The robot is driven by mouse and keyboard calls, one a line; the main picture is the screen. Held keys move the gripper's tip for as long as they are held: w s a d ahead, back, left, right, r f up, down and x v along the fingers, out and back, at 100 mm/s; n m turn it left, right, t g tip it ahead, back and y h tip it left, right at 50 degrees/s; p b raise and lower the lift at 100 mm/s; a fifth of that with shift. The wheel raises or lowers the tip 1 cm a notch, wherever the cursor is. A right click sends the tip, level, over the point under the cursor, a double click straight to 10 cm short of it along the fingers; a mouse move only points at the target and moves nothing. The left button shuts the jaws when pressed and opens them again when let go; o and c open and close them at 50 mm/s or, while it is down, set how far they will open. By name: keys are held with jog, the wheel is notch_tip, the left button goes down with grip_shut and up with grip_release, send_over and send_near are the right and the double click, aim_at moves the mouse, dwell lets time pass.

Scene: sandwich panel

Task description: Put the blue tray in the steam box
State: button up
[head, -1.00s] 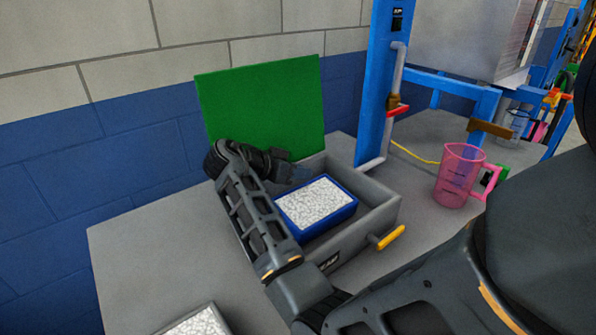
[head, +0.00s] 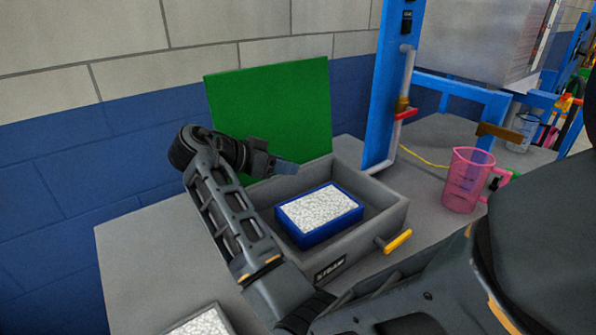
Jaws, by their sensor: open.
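The blue tray (head: 309,239), filled with white granular material, sits inside the grey steam box (head: 397,223). The box's green lid (head: 268,110) stands open at the back, and a dark label and a yellow handle (head: 398,240) are on its front. My gripper (head: 285,168) is above the back left of the box, in front of the lid, apart from the tray. It is open and holds nothing that I can see. My arm hides the left side of the box.
A pink measuring jug (head: 464,180) stands on the table to the right of the box. A blue post with a pipe and red valve handle (head: 406,114) rises behind. A second tray of white material (head: 203,322) lies at the front edge. The table's left part is clear.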

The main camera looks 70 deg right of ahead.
jog(key=shift+v, duration=2.1)
